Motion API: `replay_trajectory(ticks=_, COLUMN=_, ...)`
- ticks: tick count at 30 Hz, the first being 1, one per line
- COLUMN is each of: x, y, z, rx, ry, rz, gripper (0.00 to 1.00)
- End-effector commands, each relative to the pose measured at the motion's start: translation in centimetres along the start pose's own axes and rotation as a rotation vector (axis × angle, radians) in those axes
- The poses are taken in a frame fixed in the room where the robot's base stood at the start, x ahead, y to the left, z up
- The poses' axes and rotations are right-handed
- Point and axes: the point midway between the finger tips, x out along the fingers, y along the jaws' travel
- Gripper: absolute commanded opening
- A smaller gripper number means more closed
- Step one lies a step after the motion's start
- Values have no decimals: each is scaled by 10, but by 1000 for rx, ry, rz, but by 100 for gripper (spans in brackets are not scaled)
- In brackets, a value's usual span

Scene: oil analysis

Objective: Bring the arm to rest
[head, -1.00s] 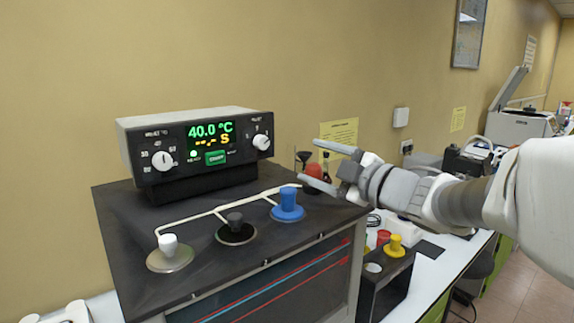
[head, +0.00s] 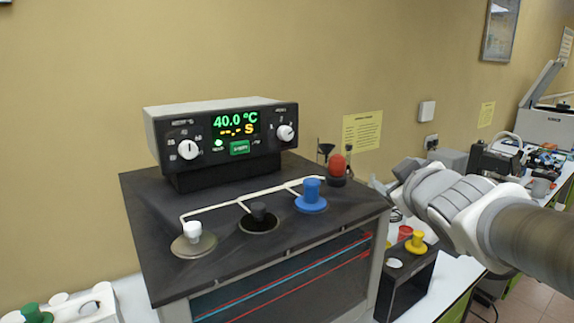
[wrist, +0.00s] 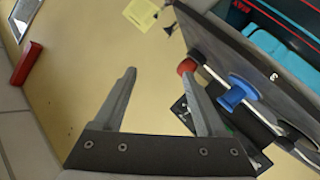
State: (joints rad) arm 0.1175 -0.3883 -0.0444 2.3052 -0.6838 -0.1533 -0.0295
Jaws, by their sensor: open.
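My gripper shows at the right of the head view, its fingers (head: 383,186) mostly hidden by or foreshortened against my own wrist. In the wrist view the two grey fingers (wrist: 160,98) stand wide apart with nothing between them. The gripper is open and empty, to the right of the black-topped bath (head: 290,240) and apart from it. The wrist view also shows the bath's blue stopper (wrist: 232,98) and a red bulb (wrist: 187,67) beyond the right finger.
The control box (head: 225,130) reads 40.0 °C. White (head: 193,232), black (head: 258,211) and blue (head: 311,190) stoppers sit in the bath top, with a red bulb (head: 337,165) at its back right corner. A dark rack (head: 400,280) with red and yellow stoppers stands beside the bath.

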Motion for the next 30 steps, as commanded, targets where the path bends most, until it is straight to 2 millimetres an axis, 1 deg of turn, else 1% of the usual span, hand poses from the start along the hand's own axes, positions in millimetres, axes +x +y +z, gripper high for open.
replay_trajectory(ticks=1, x=-10, y=-4, z=10, rx=47, ry=-56, rz=1, gripper=74)
replay_trajectory(ticks=5, x=-37, y=-20, z=44, rx=182, ry=-225, rz=-15, gripper=74)
replay_trajectory(ticks=8, x=-62, y=-41, z=69, rx=284, ry=-354, rz=-50, gripper=74)
replay_trajectory(ticks=12, x=-103, y=-80, z=98, rx=416, ry=-529, rz=-130, gripper=74)
replay_trajectory(ticks=15, x=-131, y=-108, z=113, rx=491, ry=-637, rz=-198, gripper=74)
replay_trajectory(ticks=18, x=-155, y=-131, z=122, rx=545, ry=-721, rz=-261, gripper=74)
replay_trajectory(ticks=21, x=-171, y=-145, z=127, rx=576, ry=-774, rz=-303, gripper=74)
replay_trajectory(ticks=24, x=-178, y=-153, z=129, rx=590, ry=-801, rz=-326, gripper=74)
replay_trajectory(ticks=30, x=-180, y=-154, z=129, rx=593, ry=-807, rz=-330, gripper=74)
